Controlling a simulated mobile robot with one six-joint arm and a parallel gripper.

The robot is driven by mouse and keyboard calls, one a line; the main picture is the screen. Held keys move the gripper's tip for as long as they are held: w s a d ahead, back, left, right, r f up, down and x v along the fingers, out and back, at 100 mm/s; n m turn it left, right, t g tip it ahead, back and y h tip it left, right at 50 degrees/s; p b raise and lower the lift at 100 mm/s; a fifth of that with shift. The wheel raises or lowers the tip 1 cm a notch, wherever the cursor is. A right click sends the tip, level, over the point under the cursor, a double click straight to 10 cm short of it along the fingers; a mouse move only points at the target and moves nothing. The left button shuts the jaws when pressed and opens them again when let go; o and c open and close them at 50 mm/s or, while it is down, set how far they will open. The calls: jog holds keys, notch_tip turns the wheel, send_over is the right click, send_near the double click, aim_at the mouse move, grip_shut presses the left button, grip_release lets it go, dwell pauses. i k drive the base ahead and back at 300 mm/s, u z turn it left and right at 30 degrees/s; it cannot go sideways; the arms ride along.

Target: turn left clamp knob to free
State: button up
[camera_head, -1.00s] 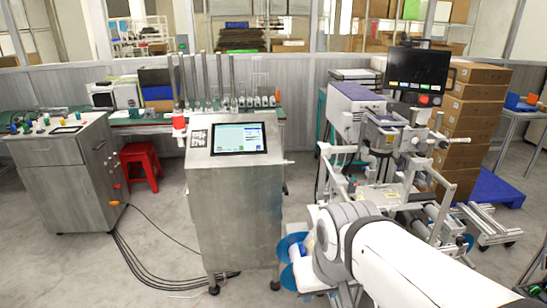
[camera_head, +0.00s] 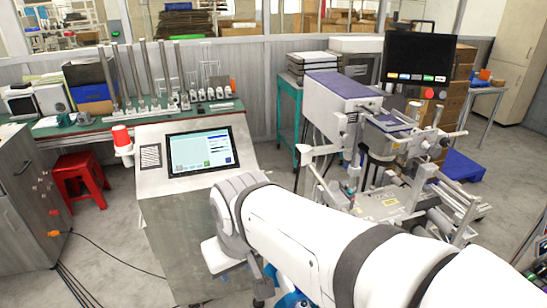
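The film machine (camera_head: 335,85) stands right of centre, with a purple-topped housing and a metal frame. A dark knob (camera_head: 445,142) shows on the right of its frame. I cannot pick out the left clamp knob for certain; my arm covers the machine's lower left. Part of a blue reel (camera_head: 292,299) shows at the bottom edge, mostly behind my arm. My white arm reaches in from the lower right and bends down in front of the steel cabinet. My gripper is not visible, so I cannot see whether it touches anything.
A steel cabinet (camera_head: 160,215) with a touchscreen (camera_head: 200,152) and red beacon (camera_head: 122,138) stands close left of my arm. A red stool (camera_head: 80,180), black cables and another cabinet (camera_head: 25,205) are further left. A monitor (camera_head: 418,62) hangs above the machine.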

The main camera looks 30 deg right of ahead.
aim_at(334, 185)
jog(key=z, duration=0.05)
jog(key=i, duration=0.5)
jog(key=z, duration=0.45)
jog(key=k, duration=0.85)
jog(key=z, duration=0.15)
jog(key=i, duration=0.85)
